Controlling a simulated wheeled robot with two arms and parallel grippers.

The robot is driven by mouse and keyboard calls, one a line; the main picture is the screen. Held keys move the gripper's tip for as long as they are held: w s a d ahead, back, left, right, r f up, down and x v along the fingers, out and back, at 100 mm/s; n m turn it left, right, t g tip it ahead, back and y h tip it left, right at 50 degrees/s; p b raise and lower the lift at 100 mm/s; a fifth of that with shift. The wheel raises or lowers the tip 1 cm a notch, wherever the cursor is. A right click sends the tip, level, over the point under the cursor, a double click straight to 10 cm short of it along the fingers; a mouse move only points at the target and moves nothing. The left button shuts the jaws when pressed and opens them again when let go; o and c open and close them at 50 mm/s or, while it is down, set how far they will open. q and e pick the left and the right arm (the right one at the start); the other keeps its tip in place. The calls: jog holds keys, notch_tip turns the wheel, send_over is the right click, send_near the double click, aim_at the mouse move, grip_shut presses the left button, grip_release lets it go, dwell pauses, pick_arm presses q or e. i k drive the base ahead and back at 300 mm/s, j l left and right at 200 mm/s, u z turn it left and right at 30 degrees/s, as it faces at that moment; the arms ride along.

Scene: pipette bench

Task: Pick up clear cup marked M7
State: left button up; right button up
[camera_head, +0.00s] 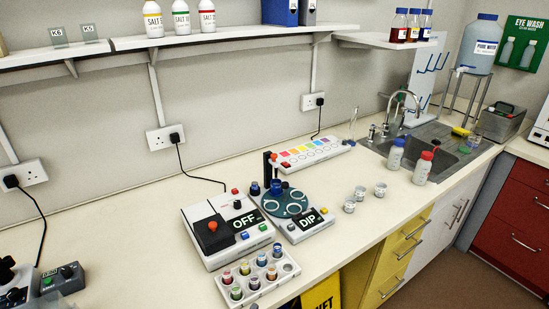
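Three small clear cups stand close together on the bench right of the DIP device: a front one (349,206), a middle one (360,193) and a right one (380,189). Their markings are too small to read, so I cannot tell whether one is M7. Another clear vessel (473,141) seems to be by the sink's right side, also unreadable. Neither of my grippers is in view.
An OFF device (213,231), a DIP carousel (286,203) and a rack of coloured vials (258,279) stand left of the cups. Bench around the cups is clear.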

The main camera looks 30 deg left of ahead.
aim_at(359, 194)
jog(key=i+l, duration=0.2)
jog(key=i+l+u, duration=0.3)
jog(key=l+u, duration=0.15)
jog(key=l, duration=0.2)
jog(key=i+l+u, duration=0.2)
jog(key=l, duration=0.15)
jog(key=l+u, duration=0.2)
jog(key=l, duration=0.15)
jog(key=i, duration=0.05)
